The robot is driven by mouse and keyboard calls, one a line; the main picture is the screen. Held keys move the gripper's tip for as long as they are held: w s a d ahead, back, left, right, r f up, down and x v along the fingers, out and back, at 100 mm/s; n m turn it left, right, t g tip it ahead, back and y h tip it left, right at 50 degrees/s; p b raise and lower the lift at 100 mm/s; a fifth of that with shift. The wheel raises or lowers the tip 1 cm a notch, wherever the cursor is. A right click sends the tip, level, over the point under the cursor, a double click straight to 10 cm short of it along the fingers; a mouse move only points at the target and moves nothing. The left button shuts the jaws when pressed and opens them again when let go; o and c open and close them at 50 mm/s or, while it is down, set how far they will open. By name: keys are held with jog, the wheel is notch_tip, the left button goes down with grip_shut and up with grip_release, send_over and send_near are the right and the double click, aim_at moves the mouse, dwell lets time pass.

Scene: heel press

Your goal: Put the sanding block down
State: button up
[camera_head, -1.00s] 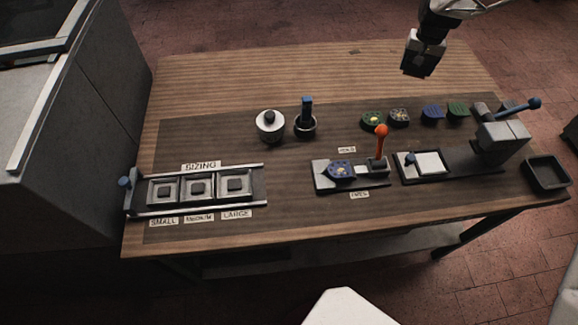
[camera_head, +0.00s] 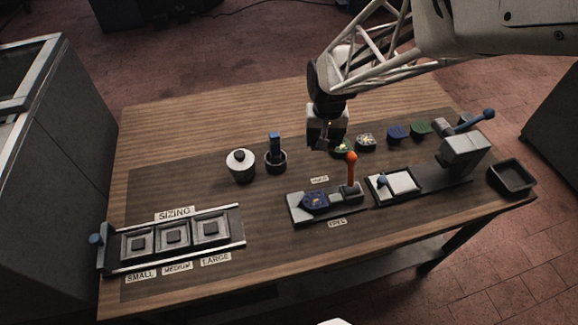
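My gripper (camera_head: 325,143) points down over the back middle of the table, just left of the nearest green piece. It is dark and small here, and I cannot tell whether its fingers are apart or closed on something. I cannot make out a sanding block for certain, in the gripper or on the table. A pale flat pad with a blue knob (camera_head: 396,185) lies on the dark press base at right; I cannot tell what it is.
A clamp with an orange-knobbed lever (camera_head: 351,170) holds a blue piece (camera_head: 315,201). Several heel-like pieces (camera_head: 397,132) lie behind it. A white-topped pot (camera_head: 240,166), blue-handled tool in a cup (camera_head: 275,150), sizing trays (camera_head: 174,237) and a black bin (camera_head: 511,177) stand around. The mat's centre is clear.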

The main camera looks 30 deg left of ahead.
jog(key=shift+n, duration=0.8)
jog(key=s+d+f, duration=0.1)
jog(key=s, duration=0.5)
jog(key=s+f, duration=0.1)
jog(key=s, duration=0.4)
jog(key=s+d+f, duration=0.1)
jog(key=s, duration=0.5)
jog(key=shift+s+d, duration=0.3)
jog(key=shift+n, duration=0.6)
jog(key=s+d+f, duration=0.1)
jog(key=s, duration=0.2)
jog(key=s+d+f, duration=0.1)
jog(key=s+d, duration=0.1)
jog(key=s, duration=0.2)
jog(key=s+d+f, duration=0.1)
jog(key=s+d, duration=0.1)
jog(key=s, duration=0.1)
jog(key=shift+s+f, duration=0.3)
jog(key=shift+s, duration=0.1)
jog(key=shift+s+d+f, duration=0.2)
jog(key=shift+s+d, duration=0.1)
jog(key=shift+s, duration=0.15)
send_over(266, 219)
jog(key=shift+f, duration=0.75)
jog(key=shift+f, duration=1.75)
jog(key=shift+f, duration=0.15)
